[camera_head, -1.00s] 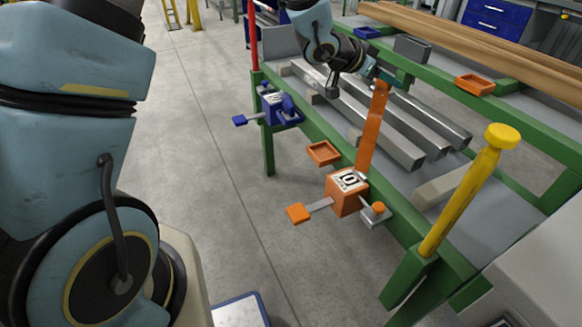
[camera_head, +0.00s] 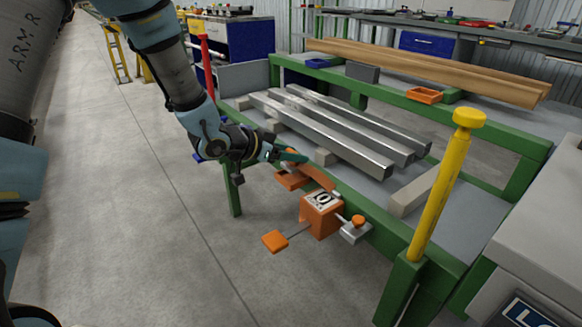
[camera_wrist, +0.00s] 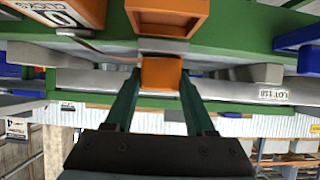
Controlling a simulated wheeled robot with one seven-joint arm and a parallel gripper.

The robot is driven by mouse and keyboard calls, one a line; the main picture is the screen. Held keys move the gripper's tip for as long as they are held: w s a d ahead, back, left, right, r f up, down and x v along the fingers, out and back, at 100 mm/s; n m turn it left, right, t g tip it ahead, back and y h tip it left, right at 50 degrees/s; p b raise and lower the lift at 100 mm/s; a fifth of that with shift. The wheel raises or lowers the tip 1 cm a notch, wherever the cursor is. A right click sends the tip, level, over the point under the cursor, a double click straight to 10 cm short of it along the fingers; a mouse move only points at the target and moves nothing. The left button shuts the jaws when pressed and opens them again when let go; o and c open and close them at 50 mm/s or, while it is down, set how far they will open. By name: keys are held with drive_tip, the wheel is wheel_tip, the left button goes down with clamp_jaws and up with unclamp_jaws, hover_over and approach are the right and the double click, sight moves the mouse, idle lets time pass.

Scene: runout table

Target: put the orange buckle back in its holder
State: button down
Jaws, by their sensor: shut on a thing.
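My gripper (camera_head: 290,155) is shut on the orange buckle (camera_wrist: 160,73), which sits between the fingertips in the wrist view. A flat grey metal piece shows just beyond the buckle there. In the head view the buckle is mostly hidden by my gripper.
The green table frame (camera_head: 384,235) carries long grey metal bars (camera_head: 345,143). An orange paddle (camera_head: 274,241) and an orange knob (camera_head: 358,221) stick out from the box. A yellow post (camera_head: 436,196) stands to the right. The floor in front is clear.

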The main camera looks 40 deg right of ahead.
sight(290, 164)
drive_tip(key=shift+f, duration=1.6)
drive_tip(key=shift+f+b, duration=0.2)
drive_tip(key=shift+b, duration=0.1)
drive_tip(key=shift+c, duration=1.2)
unclamp_jaws()
drive_tip(key=shift+r, duration=0.15)
